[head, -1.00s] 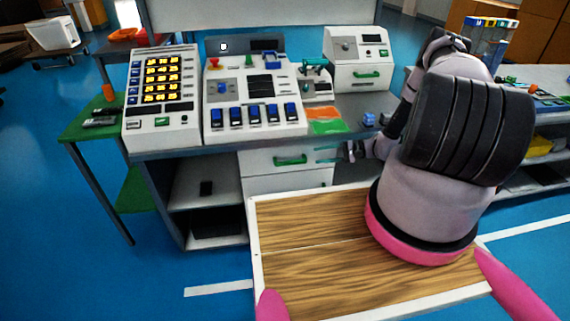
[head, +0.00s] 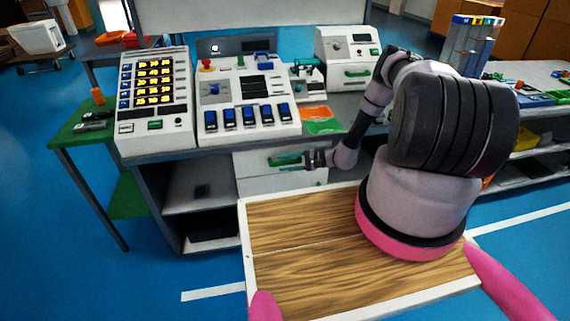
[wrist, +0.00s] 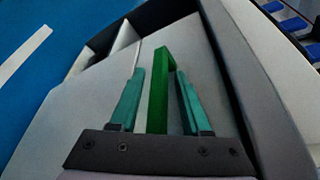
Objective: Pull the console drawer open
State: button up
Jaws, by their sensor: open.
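The console drawer (head: 258,170) is a white front below the console's control panels, flush with the body as far as I can see. Its green handle (head: 277,162) is partly hidden by my gripper (head: 290,162). In the wrist view, the handle (wrist: 160,88) stands between the two teal fingers of my gripper (wrist: 155,98). The fingers are open, one on each side of the handle, with a gap visible on both sides. The white drawer front (wrist: 195,65) lies behind it.
A second white front (head: 300,183) lies below the drawer. Open shelves (head: 205,185) stand to the left. The grey console top (head: 345,105) overhangs the drawer. My wooden-topped base is in front of the console. A green side table (head: 85,132) stands at the left.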

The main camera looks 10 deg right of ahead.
jog(key=shift+a, duration=0.15)
grip_shut()
dwell(1.4)
